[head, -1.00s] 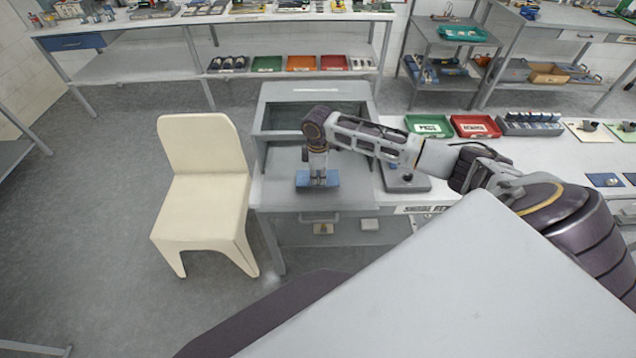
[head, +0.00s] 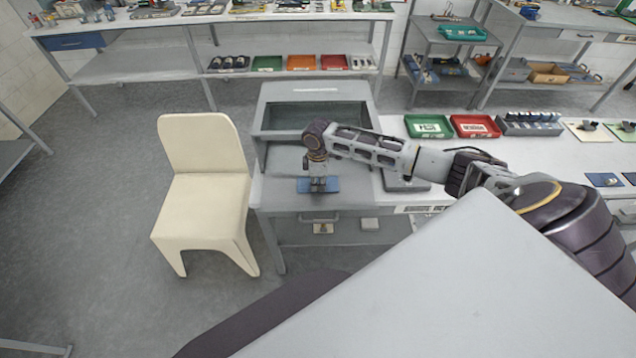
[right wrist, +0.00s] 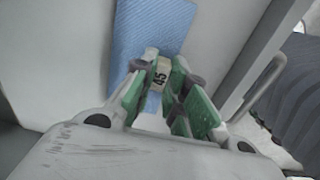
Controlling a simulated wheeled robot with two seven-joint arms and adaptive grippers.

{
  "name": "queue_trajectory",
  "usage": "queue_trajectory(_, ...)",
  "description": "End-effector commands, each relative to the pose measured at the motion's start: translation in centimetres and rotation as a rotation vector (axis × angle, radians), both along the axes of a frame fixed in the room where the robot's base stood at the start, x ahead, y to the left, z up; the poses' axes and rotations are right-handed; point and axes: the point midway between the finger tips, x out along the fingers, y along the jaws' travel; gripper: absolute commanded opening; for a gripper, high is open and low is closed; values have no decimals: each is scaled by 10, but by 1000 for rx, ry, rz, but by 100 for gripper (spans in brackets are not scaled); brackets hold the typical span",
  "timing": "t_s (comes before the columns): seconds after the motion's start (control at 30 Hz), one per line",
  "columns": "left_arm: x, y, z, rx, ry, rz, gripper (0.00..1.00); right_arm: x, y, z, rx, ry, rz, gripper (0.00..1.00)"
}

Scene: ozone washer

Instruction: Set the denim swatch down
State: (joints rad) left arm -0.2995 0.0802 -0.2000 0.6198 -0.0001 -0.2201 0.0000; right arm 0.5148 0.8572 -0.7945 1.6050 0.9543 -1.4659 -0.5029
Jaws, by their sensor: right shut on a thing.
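The denim swatch (head: 304,185) is a flat blue piece near the front edge of the grey worktop, in front of the grey box-shaped washer (head: 316,90). My right gripper (head: 319,186) points down at the swatch and is shut on it. In the right wrist view the swatch (right wrist: 150,40) stretches away from the green-padded fingers (right wrist: 165,95), with a pale tag marked 45 between them. I cannot tell whether the swatch rests fully on the worktop. My left gripper is not in view.
A cream chair (head: 200,190) stands left of the worktop. A green tray (head: 428,126) and a red tray (head: 475,126) sit to the right, beside a grey rack (head: 530,123).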

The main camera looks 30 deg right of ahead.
Motion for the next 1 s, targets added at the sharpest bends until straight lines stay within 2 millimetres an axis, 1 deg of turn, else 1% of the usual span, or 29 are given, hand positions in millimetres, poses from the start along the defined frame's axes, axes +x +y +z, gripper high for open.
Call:
queue_trajectory(0.13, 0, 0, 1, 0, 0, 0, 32, 0, 0, -2, 0, 0, 0, 0)
queue_trajectory(0.17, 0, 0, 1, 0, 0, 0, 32, 0, 0, -2, 0, 0, 0, 16)
queue_trajectory(0.3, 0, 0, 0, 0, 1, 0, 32, 0, 0, -2, 0, 0, 0, 34)
queue_trajectory(0.33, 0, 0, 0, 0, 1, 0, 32, 0, 0, -2, 0, 0, 0, 36)
queue_trajectory(0.77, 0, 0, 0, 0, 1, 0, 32, 0, 0, 0, 0, 0, 0, 36)
queue_trajectory(0.87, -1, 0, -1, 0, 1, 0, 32, 0, 0, 6, 0, 0, 0, 36)
queue_trajectory(1.0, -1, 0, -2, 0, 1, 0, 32, 0, 0, 19, -1, -2, 0, 36)
